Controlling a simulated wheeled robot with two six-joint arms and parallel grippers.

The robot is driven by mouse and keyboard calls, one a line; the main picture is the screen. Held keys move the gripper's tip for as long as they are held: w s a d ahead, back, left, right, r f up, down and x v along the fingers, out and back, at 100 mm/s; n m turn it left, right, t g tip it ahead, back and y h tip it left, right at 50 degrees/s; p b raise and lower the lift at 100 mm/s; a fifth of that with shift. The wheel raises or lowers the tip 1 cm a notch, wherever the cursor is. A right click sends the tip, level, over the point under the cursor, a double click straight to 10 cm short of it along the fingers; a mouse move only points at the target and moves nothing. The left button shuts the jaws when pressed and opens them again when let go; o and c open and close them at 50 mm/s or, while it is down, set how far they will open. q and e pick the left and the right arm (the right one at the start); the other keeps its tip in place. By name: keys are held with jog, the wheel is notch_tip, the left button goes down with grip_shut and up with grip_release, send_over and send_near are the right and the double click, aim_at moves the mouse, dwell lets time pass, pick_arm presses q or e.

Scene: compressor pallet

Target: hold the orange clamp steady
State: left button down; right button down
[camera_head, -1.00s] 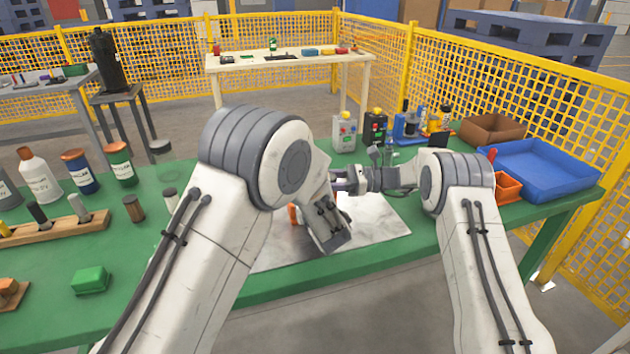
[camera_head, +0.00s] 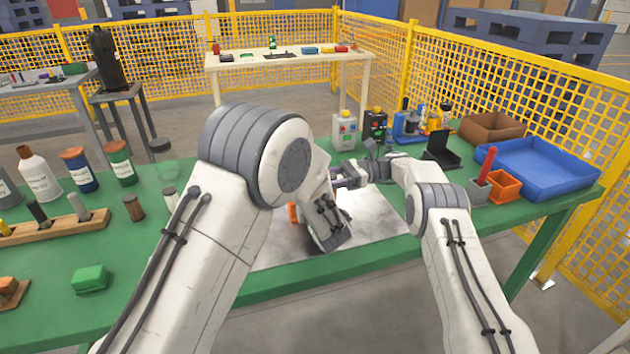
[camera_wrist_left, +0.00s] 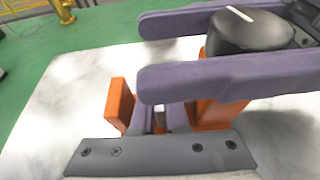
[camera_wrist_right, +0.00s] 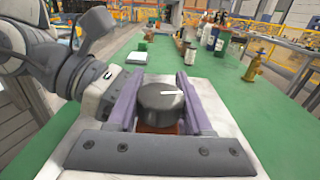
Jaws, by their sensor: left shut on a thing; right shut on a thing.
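The orange clamp (camera_wrist_left: 119,104) sits on a pale marbled plate (camera_wrist_left: 70,90). Its orange body shows on both sides of my left gripper (camera_wrist_left: 160,117), which is shut on it. A dark round knob (camera_wrist_left: 245,32) with a white mark stands above the clamp's orange part. My right gripper (camera_wrist_right: 160,92) is shut on the knob (camera_wrist_right: 161,104), a purple finger on each side; orange shows just below it. In the head view a small part of the clamp (camera_head: 292,213) shows beside my left wrist; the arms hide most of it and both sets of fingertips.
The green bench (camera_head: 130,290) holds bottles (camera_head: 38,176) and a green block (camera_head: 90,278) on the left. A blue tray (camera_head: 540,168), an orange bin (camera_head: 504,186) and a brown box (camera_head: 490,128) stand on the right. Yellow mesh fencing (camera_head: 480,80) runs behind.

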jog(key=c, duration=0.6)
grip_release()
jog(key=shift+r, duration=0.1)
notch_tip(320, 180, up, 10)
jog(key=shift+f, duration=0.1)
